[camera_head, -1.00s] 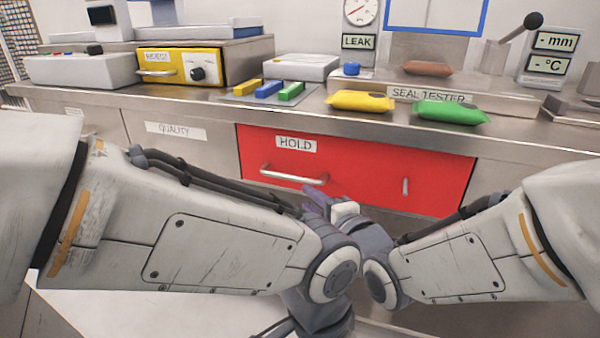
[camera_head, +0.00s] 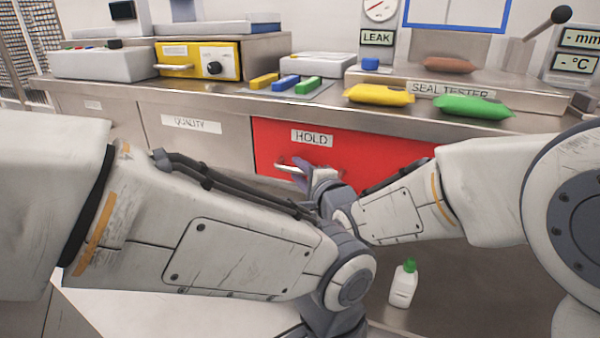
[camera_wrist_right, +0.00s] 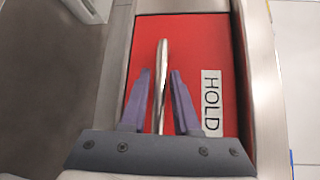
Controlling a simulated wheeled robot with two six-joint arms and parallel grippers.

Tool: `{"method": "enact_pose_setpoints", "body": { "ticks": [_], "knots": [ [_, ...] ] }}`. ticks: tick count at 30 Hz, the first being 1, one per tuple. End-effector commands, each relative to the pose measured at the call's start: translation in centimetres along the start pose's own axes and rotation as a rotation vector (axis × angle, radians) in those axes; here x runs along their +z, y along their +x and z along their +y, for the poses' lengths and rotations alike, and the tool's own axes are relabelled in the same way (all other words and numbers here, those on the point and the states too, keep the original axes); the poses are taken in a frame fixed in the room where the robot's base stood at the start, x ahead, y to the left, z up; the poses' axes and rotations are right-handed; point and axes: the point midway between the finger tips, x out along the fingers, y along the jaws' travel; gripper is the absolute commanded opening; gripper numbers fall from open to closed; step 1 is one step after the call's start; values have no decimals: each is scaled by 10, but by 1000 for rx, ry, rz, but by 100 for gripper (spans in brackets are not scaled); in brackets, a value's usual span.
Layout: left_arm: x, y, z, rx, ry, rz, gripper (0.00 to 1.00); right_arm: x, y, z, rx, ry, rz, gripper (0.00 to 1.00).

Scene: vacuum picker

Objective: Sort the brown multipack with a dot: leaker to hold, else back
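The brown pack (camera_head: 448,64) lies on top of the seal tester (camera_head: 530,94); I cannot make out a dot on it. The red HOLD drawer (camera_head: 385,155) appears shut below the counter. In the right wrist view, the drawer's bar handle (camera_wrist_right: 162,75) runs between the two purple fingers of my right gripper (camera_wrist_right: 160,95). The fingers stand apart with a gap on each side of the bar. The right gripper (camera_head: 303,172) also shows at the handle in the head view, partly hidden by my arms. My left arm's fingers are out of view at the bottom.
A yellow pack (camera_head: 380,94) and a green pack (camera_head: 474,106) lie at the counter's front. A yellow box (camera_head: 198,62) with a knob stands further left. A white bottle with a green cap (camera_head: 404,284) stands low at right. My left forearm crosses before the drawers.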

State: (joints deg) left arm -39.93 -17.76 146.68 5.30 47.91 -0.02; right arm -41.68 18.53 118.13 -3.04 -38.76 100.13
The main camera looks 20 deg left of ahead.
Motion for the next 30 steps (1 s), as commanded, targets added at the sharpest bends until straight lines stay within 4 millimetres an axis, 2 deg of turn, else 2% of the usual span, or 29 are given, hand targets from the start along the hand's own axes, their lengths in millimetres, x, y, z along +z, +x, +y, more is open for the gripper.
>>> {"method": "enact_pose_setpoints", "body": {
  "ticks": [4, 6, 7, 30],
  "knots": [
    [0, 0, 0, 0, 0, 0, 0, 0, 0, 0, 0, 0, 0, 30],
    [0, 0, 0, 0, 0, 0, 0, 0, 0, 0, 0, 0, 0, 3],
    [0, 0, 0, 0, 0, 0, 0, 0, 0, 0, 0, 0, 0, 0],
    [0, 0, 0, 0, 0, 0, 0, 0, -1, 0, 1, -1, 1, 0]
  ]
}}
